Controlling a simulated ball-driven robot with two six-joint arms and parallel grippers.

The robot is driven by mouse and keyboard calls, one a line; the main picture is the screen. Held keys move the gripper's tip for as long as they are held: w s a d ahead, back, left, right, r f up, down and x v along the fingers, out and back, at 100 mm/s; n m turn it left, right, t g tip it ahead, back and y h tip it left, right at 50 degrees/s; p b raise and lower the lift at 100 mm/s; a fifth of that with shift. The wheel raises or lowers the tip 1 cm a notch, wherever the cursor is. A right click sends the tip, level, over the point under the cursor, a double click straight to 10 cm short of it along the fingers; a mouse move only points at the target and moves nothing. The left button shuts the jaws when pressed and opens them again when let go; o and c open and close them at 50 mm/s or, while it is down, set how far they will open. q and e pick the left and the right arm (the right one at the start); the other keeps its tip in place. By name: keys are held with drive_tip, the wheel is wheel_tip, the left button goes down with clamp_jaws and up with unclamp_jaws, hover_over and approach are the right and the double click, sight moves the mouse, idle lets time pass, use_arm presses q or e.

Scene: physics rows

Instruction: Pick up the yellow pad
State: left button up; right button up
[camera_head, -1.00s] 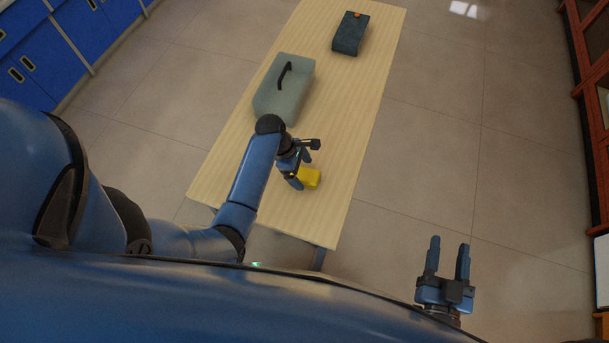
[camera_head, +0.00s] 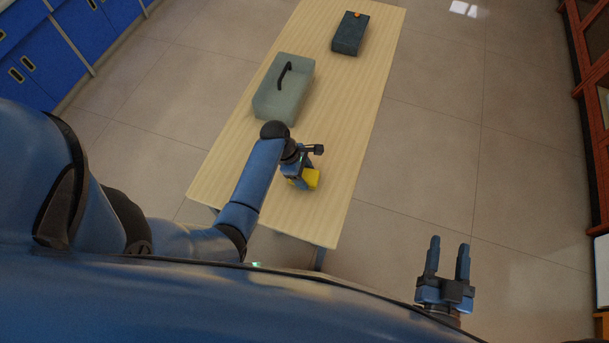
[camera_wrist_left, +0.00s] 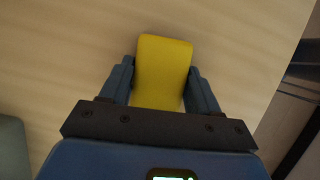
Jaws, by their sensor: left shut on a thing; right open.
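The yellow pad (camera_head: 312,178) is at the near part of the wooden table, partly hidden by my left gripper (camera_head: 302,180) in the head view. In the left wrist view the yellow pad (camera_wrist_left: 163,70) sits between the two blue fingers of my left gripper (camera_wrist_left: 160,82), which is shut on it. I cannot tell whether the pad touches the table. My right gripper (camera_head: 447,262) is open and empty, off to the right of the table, over the floor.
The long wooden table (camera_head: 335,130) also holds a grey-green box with a black handle (camera_head: 280,95) beyond my left gripper. A dark case with an orange spot (camera_head: 349,38) lies at the far end. Blue cabinets (camera_head: 40,50) stand at left, reddish shelves (camera_head: 590,80) at right.

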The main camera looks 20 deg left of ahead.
sight(305, 174)
use_arm(q)
drive_tip(key=shift+r, duration=0.15)
wheel_tip(305, 174, up, 20)
drive_tip(key=p, duration=0.3)
idle(0.5)
